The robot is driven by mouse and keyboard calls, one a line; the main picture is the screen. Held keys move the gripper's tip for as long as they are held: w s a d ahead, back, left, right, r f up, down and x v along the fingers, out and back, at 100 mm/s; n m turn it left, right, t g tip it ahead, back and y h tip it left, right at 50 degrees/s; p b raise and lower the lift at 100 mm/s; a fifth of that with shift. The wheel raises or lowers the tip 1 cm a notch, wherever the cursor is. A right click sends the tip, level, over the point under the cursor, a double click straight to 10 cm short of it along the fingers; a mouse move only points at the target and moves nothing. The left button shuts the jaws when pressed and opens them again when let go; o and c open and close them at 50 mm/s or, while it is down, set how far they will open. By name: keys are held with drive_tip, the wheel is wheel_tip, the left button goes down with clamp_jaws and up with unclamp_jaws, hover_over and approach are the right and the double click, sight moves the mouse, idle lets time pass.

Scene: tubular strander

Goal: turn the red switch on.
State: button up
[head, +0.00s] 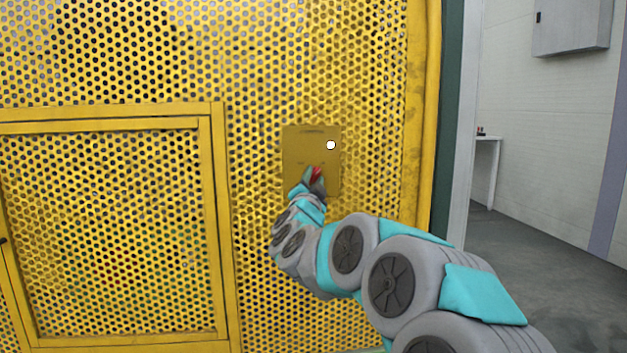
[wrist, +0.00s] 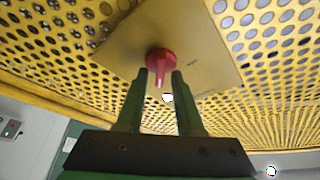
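The red switch (wrist: 163,60) is a round knob with a narrow handle, mounted on a plain yellow-brown plate (wrist: 205,45). In the wrist view its handle points down the picture, between the tips of my two fingers. My gripper (wrist: 160,80) is open, with one finger on each side of the handle. Small gaps seem to show between the fingers and the handle. In the head view only a bit of the red switch (head: 317,173) shows, on the lower part of the plate (head: 298,148); my gripper (head: 311,181) partly hides it.
A yellow perforated panel (head: 260,60) surrounds the plate. A framed yellow door (head: 110,240) is at the left. A small white round spot (head: 331,145) shows on the plate's upper right. A grey wall cabinet (head: 572,25) and open floor (head: 530,245) are at the right.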

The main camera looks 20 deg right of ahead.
drive_tip(key=shift+o, duration=0.4)
drive_tip(key=shift+s+a, duration=0.1)
drive_tip(key=v, duration=0.7)
drive_tip(key=shift+s+f, duration=0.2)
drive_tip(key=shift+a, duration=0.1)
